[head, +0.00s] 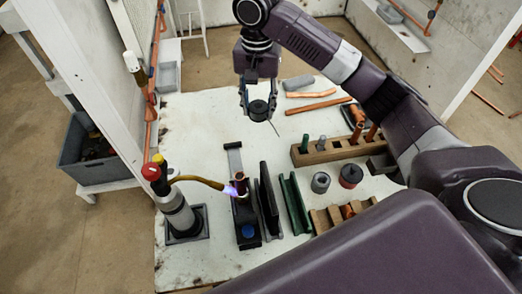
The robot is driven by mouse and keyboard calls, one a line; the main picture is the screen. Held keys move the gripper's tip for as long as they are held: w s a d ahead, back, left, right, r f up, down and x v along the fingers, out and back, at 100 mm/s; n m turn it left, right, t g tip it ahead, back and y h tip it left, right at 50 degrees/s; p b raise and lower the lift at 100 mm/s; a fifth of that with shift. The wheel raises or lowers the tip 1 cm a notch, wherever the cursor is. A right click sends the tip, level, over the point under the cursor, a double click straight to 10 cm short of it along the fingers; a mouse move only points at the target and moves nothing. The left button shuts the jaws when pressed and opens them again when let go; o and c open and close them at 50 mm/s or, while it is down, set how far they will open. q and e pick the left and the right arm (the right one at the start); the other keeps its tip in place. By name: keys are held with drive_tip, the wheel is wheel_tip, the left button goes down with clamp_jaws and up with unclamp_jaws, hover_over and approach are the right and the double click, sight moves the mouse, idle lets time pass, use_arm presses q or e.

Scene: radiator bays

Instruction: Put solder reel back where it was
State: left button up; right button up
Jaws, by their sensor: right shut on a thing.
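My right gripper (258,97) comes in from the right and points down over the back part of the white table. It is shut on a small dark round reel (259,111), with a thin wire end sticking out to the lower right. The reel appears to be held above the tabletop (200,115); the exact height is hard to judge. My left gripper is not in view.
A torch (178,212) with a blue flame stands at the table's left, its flame by a pipe in a dark stand (247,225). A wooden block (335,150) with several tools, a grey cylinder (320,182) and a red-and-black container (350,176) stand right. The table's back left is clear.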

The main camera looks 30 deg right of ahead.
wheel_tip(320, 180, down, 7)
drive_tip(key=p, duration=0.1)
hover_over(259, 156)
wheel_tip(259, 156, down, 6)
drive_tip(key=shift+s+r, duration=0.1)
drive_tip(key=shift+r, duration=0.15)
drive_tip(key=shift+f, duration=0.6)
wheel_tip(259, 156, down, 4)
drive_tip(key=shift+f+p, duration=0.1)
drive_tip(key=shift+p, duration=0.3)
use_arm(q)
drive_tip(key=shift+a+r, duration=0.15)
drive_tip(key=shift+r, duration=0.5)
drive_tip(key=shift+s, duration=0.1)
use_arm(e)
drive_tip(key=shift+a+f, duration=0.1)
drive_tip(key=o, duration=1.4)
drive_tip(key=shift+f, duration=0.1)
